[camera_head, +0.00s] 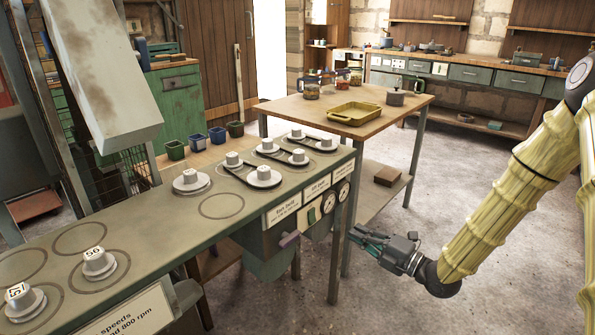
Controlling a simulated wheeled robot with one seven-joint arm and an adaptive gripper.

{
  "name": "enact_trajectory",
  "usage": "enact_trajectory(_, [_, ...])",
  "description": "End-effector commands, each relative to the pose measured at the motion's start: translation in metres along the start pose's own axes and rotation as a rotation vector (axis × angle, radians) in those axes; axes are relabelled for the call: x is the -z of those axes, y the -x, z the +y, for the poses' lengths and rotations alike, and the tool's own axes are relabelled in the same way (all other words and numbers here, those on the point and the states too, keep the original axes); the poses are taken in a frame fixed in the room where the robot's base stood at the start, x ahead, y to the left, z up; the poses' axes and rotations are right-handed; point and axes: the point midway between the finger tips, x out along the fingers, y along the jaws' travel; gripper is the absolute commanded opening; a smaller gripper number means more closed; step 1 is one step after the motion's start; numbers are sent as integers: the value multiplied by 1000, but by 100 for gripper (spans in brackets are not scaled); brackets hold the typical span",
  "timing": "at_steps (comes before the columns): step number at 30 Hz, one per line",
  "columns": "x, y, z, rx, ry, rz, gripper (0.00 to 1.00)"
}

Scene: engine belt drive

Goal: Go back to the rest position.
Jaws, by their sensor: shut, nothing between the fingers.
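My gripper (366,242) is at the end of my yellow-sleeved arm, in the lower middle right of the head view. It points left, low beside the legs at the right end of the green bench (205,255). A belt (304,140) loops round pulleys at the bench's far end.
A wooden table (283,105) with a yellow tray (353,122) and jars stands behind the bench. Open concrete floor (375,300) lies below and around my arm.

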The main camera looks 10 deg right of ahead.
Motion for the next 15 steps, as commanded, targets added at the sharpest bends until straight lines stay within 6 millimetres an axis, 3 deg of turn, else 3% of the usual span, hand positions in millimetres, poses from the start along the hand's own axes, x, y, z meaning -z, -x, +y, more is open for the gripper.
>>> enact_trajectory(5, [14,-1,-44,118,-180,-52,0])
enact_trajectory(11, [50,17,-143,373,-605,-246,0])
enact_trajectory(15, [86,48,-210,535,-893,-439,0])
